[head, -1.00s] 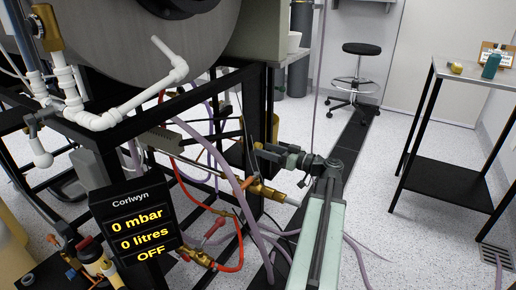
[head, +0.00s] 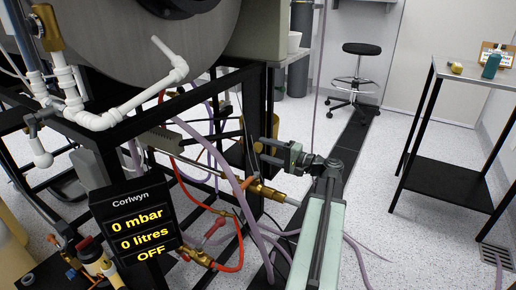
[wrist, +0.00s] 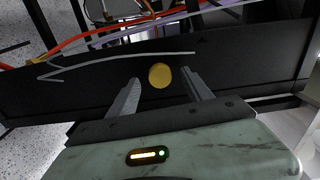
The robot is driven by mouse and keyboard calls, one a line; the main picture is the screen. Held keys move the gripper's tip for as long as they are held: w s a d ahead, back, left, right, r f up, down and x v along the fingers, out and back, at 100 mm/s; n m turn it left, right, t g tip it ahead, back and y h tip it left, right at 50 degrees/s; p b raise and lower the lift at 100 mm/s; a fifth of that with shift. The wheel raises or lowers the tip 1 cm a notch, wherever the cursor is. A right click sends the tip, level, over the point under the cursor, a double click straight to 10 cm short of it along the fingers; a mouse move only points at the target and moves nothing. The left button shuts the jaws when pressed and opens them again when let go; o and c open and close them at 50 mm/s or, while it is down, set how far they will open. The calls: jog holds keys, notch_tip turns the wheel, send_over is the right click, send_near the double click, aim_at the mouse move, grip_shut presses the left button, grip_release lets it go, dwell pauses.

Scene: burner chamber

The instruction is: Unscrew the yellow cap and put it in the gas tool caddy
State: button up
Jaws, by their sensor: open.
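A round yellow cap (wrist: 160,75) shows face-on in the wrist view, in front of a black frame bar. My gripper (wrist: 158,85) is open, with one finger on each side of the cap and a visible gap to both. In the head view my gripper (head: 266,151) is beside the black frame, and I cannot make out the cap there. I cannot identify the gas tool caddy for sure; a dark holder with yellow and red tools (head: 94,259) stands at the lower left.
A black frame (head: 264,95) carries a large grey drum (head: 170,40) and white pipes. Red and purple hoses (head: 237,230) hang near my arm. A display box (head: 136,221) is at left. A table (head: 447,75) at right holds a teal bottle (head: 491,65).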

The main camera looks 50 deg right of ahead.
jog(key=m, duration=0.4)
jog(key=shift+m, duration=0.4)
jog(key=shift+x, duration=1.25)
grip_shut()
dwell(0.3)
jog(key=n, duration=0.6)
jog(key=shift+n, duration=0.3)
jog(key=n, duration=0.5)
